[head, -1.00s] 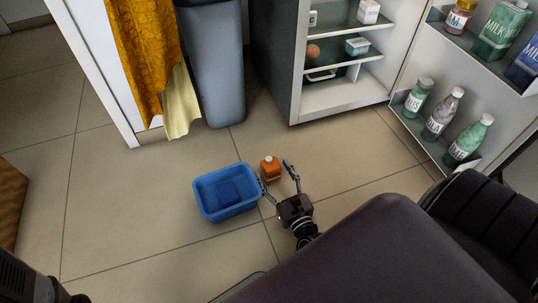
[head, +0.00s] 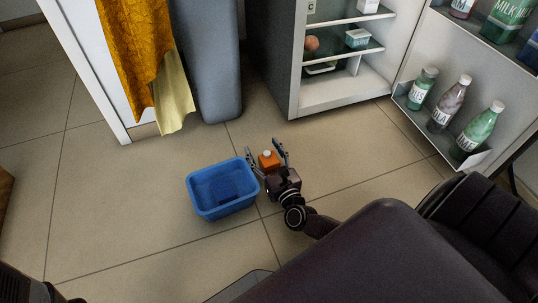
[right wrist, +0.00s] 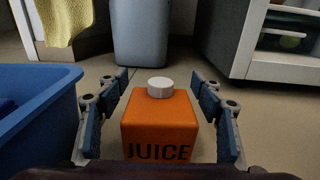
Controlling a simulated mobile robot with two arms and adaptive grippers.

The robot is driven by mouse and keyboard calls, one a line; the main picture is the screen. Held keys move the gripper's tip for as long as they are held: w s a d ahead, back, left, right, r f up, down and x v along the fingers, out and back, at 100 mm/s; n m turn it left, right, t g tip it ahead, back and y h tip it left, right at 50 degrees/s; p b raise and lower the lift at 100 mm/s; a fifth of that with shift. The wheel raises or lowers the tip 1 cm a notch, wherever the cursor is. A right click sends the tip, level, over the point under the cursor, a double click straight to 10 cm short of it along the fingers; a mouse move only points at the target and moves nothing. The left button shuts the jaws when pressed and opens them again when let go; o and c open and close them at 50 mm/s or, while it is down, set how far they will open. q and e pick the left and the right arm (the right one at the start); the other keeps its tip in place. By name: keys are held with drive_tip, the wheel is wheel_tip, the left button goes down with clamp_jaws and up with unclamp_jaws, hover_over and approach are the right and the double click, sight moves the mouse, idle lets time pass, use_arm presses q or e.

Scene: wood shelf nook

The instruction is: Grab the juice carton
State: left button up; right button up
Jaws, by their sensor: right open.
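The orange juice carton (head: 268,161) with a white cap stands upright on the tiled floor. It also shows in the right wrist view (right wrist: 160,122), with "JUICE" on its near face. My right gripper (head: 266,155) is open, with one finger on each side of the carton. In the right wrist view (right wrist: 163,105) there is a gap between each finger and the carton. The carton's lower part is hidden by my gripper in the head view. My left gripper is not clearly in view.
A blue bin (head: 222,212) stands on the floor just left of the carton and close to my right gripper's left finger. The open fridge (head: 345,100) and its door shelf of bottles (head: 445,150) are behind right. A grey bin (head: 218,70) stands behind.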

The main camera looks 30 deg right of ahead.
drive_tip(key=shift+c, duration=0.7)
drive_tip(key=c, duration=1.5)
clamp_jaws()
